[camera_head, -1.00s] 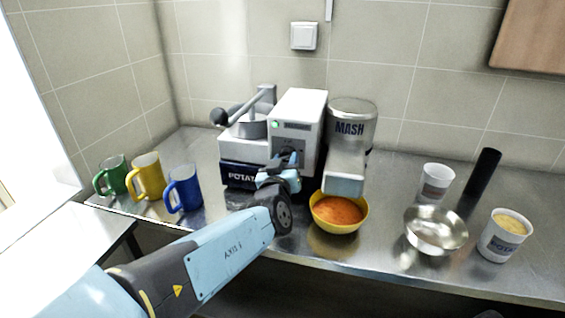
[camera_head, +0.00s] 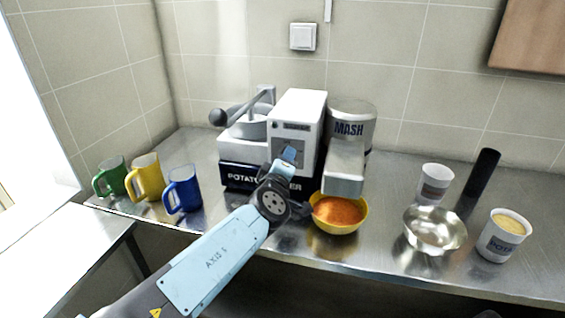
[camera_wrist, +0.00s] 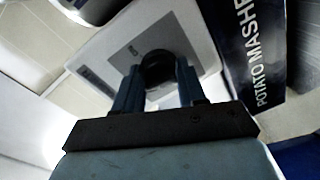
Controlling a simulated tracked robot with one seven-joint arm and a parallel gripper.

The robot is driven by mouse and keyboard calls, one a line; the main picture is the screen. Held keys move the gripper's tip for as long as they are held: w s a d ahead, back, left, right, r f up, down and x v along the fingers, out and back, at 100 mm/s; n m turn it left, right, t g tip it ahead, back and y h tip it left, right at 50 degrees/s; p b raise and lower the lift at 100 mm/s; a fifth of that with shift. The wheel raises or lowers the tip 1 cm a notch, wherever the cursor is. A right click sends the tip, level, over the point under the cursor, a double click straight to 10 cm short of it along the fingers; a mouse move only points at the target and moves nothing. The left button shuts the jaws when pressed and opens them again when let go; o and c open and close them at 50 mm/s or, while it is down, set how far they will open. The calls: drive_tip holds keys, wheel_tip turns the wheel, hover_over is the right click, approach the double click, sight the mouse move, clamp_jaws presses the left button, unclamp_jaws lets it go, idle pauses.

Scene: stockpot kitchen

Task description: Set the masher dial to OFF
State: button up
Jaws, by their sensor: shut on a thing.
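The potato masher (camera_head: 302,104) is a white box with a dark blue lettered base, standing on the steel counter. Its small round indicator (camera_head: 275,125) looks dark. In the wrist view the black dial (camera_wrist: 156,64) sits on a grey panel (camera_wrist: 125,52) on the masher's front. My gripper (camera_head: 289,154) is at this panel and hides the dial in the head view. In the wrist view my gripper (camera_wrist: 157,78) has its two blue fingers shut on the dial, one on each side. The dial's pointer and most markings cannot be read.
A yellow bowl of orange food (camera_head: 339,212) stands close right of my gripper, below the MASH spout (camera_head: 345,172). Green, yellow and blue mugs (camera_head: 184,189) stand left. A metal bowl (camera_head: 435,231) and white tubs (camera_head: 504,236) stand right.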

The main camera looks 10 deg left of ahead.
drive_tip(key=shift+a+n, duration=0.1)
drive_tip(key=shift+n, duration=1)
drive_tip(key=o, duration=0.8)
drive_tip(key=shift+c, duration=0.2)
drive_tip(key=shift+o, duration=1.3)
drive_tip(key=shift+s, duration=0.1)
